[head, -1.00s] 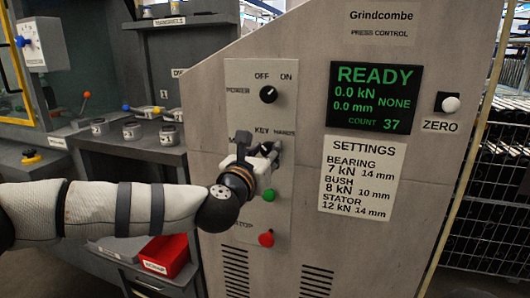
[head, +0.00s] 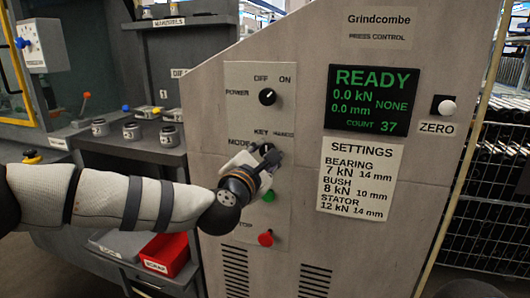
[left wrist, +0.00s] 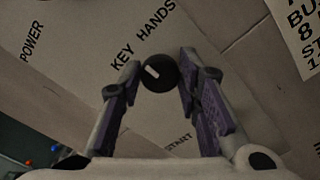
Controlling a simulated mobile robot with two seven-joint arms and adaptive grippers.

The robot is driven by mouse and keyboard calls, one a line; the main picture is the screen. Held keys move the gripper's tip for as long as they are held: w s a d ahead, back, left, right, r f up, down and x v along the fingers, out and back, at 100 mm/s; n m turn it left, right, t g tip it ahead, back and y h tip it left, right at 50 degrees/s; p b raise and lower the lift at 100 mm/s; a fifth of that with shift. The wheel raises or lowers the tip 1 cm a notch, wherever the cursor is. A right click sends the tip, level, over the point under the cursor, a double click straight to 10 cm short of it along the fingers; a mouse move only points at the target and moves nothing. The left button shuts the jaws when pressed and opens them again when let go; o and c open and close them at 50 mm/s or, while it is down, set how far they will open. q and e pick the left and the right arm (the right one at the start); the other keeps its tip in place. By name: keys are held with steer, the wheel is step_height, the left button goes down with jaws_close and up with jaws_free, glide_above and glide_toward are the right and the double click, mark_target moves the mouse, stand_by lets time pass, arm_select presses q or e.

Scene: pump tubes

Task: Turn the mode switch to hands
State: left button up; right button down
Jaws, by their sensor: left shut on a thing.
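The mode switch (left wrist: 162,73) is a round black knob with a short white mark, on the press's pale control panel (head: 233,90). In the left wrist view the mark points to the upper left, roughly between the words KEY and HANDS. My left gripper (head: 266,156) is at the knob, below the KEY and HANDS labels. In the left wrist view its two fingers (left wrist: 158,85) stand on either side of the knob and are shut on it. In the head view the gripper hides most of the knob. My right gripper is not in view.
The power knob (head: 267,97) is just above my gripper. A green button (head: 268,195) and a red stop button (head: 265,238) are close below. The screen (head: 373,98) reads READY. A settings sheet (head: 360,178) is to the right.

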arm_select(q)
steer(key=shift+m+p, duration=0.95)
steer(key=shift+m, duration=3.35)
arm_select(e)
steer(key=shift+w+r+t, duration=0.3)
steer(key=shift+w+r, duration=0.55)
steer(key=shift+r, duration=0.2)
arm_select(q)
steer(key=shift+f, duration=0.15)
steer(key=o, duration=1.1)
steer(key=shift+o, duration=0.2)
